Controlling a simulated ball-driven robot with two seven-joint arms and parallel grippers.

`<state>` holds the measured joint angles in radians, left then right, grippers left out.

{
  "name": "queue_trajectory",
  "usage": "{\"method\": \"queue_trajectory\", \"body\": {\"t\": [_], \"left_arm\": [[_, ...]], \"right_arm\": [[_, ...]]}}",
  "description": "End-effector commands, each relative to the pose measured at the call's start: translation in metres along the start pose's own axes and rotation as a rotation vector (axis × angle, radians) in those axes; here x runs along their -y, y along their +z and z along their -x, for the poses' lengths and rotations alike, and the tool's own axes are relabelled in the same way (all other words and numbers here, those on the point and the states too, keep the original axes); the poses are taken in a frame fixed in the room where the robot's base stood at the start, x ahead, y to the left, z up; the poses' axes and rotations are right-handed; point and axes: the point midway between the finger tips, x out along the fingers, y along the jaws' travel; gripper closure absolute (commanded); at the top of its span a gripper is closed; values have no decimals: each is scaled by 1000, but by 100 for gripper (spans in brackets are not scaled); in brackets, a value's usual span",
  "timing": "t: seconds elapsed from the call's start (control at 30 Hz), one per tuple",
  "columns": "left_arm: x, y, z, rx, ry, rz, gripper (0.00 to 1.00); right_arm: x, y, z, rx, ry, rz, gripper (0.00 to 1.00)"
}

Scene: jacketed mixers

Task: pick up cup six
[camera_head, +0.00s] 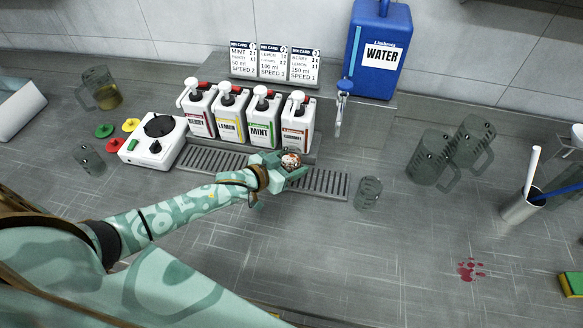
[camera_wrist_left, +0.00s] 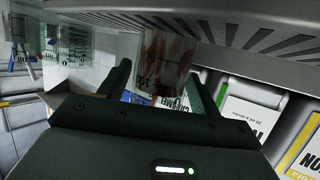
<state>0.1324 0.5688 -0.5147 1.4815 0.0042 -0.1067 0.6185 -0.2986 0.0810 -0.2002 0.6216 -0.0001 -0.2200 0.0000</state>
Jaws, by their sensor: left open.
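My left gripper (camera_head: 284,170) is open at the drip grate, below the dispenser with the dark label. A small clear cup (camera_head: 291,160) with reddish-brown contents or streaks stands at its jaws. In the left wrist view this cup (camera_wrist_left: 166,62) shows between the two spread fingers, and its lower part is partly hidden. Another small clear cup (camera_head: 368,192) stands to the right of the grate, and one more (camera_head: 89,159) stands at the left. I cannot read which cup is six. My right gripper is not in view.
Behind the grate (camera_head: 325,184) stand several pump dispensers (camera_head: 262,120) and a blue water tank (camera_head: 378,50). A white mixer base (camera_head: 153,140) is at left. Clear jugs (camera_head: 428,163) and a utensil holder (camera_head: 520,207) stand right. A red spill (camera_head: 470,269) marks open counter.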

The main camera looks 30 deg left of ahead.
Motion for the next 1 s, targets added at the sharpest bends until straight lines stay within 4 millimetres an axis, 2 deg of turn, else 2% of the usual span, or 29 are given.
{"method": "queue_trajectory", "body": {"t": [0.07,0.27,0.37,0.4,0.47,0.5,0.77,0.87,1.0], "left_arm": [[0,1,-5,0,1,0,36],[0,0,-6,0,0,0,36],[0,0,-5,0,0,0,62],[0,0,-5,0,0,0,73],[0,0,-5,0,0,0,74],[0,-1,-5,-1,0,0,78],[0,-4,-4,-1,0,0,78],[0,-12,-1,-1,0,0,78],[0,-36,7,-4,0,-1,78]], "right_arm": [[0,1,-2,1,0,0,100],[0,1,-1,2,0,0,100],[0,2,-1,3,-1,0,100],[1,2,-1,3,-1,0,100],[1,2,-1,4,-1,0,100],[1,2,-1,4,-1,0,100],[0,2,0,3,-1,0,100],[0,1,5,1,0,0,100],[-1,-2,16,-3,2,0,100]]}}
